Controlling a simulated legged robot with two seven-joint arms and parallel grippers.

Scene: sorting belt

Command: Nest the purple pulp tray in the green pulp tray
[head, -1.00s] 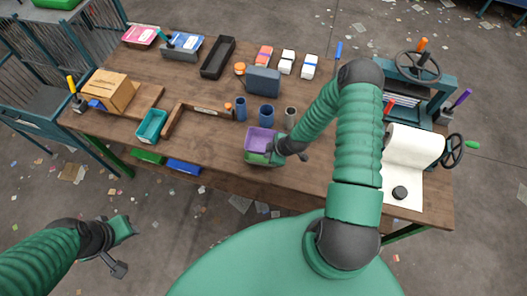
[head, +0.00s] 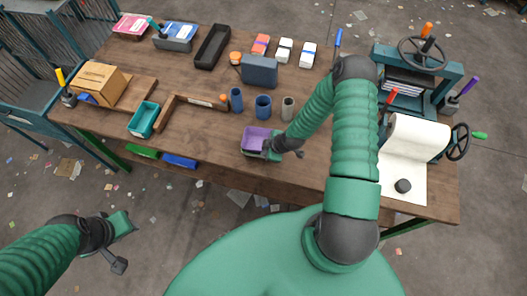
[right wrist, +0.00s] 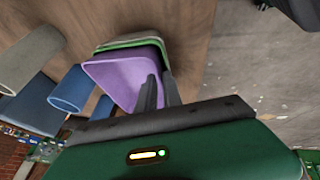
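The purple pulp tray (head: 256,138) is at the front edge area of the wooden table, below the blue cups. Its open hollow also shows in the right wrist view (right wrist: 118,77). A green pulp tray (right wrist: 143,41) shows as a rim around its far side, with a pale edge beyond. The purple tray is over or in the green one; how deep it sits I cannot tell. My right gripper (head: 270,148) is at the purple tray's right wall, one finger inside and one outside, apparently pinching it. My left gripper (head: 126,243) hangs off the table, fingers apart and empty.
Blue cups (head: 263,107) and a grey cup (head: 288,108) stand just behind the trays. A teal tray (head: 144,120) and a wooden corner piece (head: 190,101) lie to the left. A press with a paper roll (head: 416,138) occupies the right end.

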